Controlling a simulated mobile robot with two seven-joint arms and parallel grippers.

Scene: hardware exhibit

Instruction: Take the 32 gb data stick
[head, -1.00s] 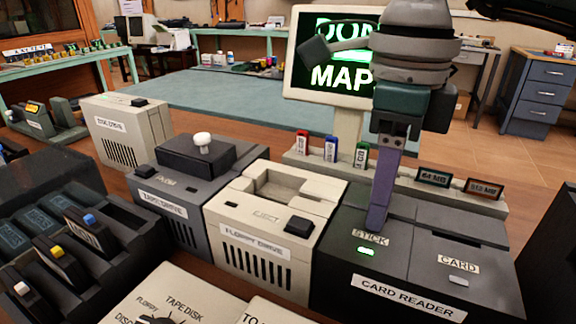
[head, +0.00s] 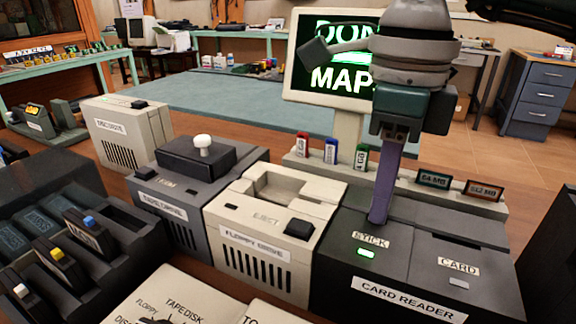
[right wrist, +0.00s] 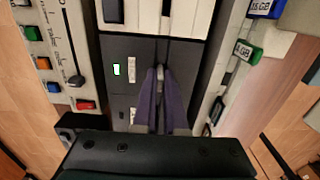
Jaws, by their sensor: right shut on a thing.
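My right gripper (head: 378,216) reaches down to the STICK side of the dark card reader (head: 341,271). Its purple fingers are shut on a small grey thing, which shows between the fingertips in the right wrist view (right wrist: 160,73). It looks like the end of a data stick in the slot; most of it is hidden and I cannot read a size on it. A green light (head: 366,253) glows beside the STICK label. A red stick (head: 302,145), a blue stick (head: 331,151) and a green stick (head: 361,156) stand in a pale rack behind. My left gripper is not in view.
Left of the reader stand the beige floppy drive (head: 262,240) and the grey tape drive (head: 180,222). A 64 MB card (head: 433,180) and a 512 MB card (head: 485,190) sit in the rack. A monitor (head: 333,75) stands behind. A dark cartridge holder (head: 130,227) is at left.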

